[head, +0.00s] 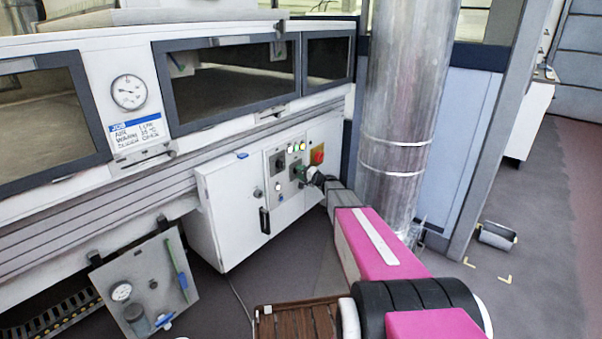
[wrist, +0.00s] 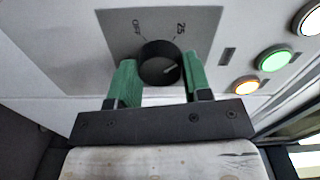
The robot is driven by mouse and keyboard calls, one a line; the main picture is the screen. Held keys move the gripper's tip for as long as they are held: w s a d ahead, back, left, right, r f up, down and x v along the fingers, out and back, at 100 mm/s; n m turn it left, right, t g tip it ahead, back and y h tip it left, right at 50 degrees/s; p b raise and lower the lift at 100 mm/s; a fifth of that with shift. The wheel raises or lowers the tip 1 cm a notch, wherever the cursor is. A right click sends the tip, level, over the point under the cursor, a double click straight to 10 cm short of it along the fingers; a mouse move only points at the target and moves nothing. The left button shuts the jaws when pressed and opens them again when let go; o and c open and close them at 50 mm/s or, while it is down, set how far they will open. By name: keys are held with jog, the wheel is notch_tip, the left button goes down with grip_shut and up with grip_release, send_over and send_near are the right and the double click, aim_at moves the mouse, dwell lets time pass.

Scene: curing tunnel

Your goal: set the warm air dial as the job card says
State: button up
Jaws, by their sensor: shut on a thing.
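The black dial (wrist: 160,62) sits on a grey plate marked OFF at upper left and 25 at upper right in the wrist view. Its pale pointer line lies at the right of the knob, slanting slightly upward to the right. My gripper (wrist: 161,78) is shut on the dial, one green finger at each side. In the head view my gripper (head: 302,173) reaches the control panel (head: 281,199) and hides most of the dial. The job card (head: 138,133), with a blue header, is on the machine front under a round gauge; its small text is blurred.
Lit buttons (wrist: 274,59) sit right of the dial in the wrist view. A red and yellow switch (head: 317,154) is right of the dial in the head view. A metal column (head: 405,100) stands close beside my arm. A gauge board (head: 148,283) leans at lower left.

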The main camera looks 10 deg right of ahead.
jog(key=m, duration=0.4)
jog(key=shift+a+r+m, duration=0.1)
jog(key=shift+r+m, duration=0.15)
jog(key=shift+m, duration=0.05)
jog(key=m, duration=0.5)
jog(key=shift+r, duration=0.1)
jog(key=m, duration=0.9)
jog(key=shift+m, duration=0.4)
jog(key=shift+f, duration=0.2)
jog(key=o, duration=0.9)
jog(key=shift+s, duration=0.1)
jog(key=v, duration=1)
jog(key=shift+s+d+r, duration=0.15)
jog(key=shift+s+d, duration=0.05)
jog(key=shift+s, duration=0.15)
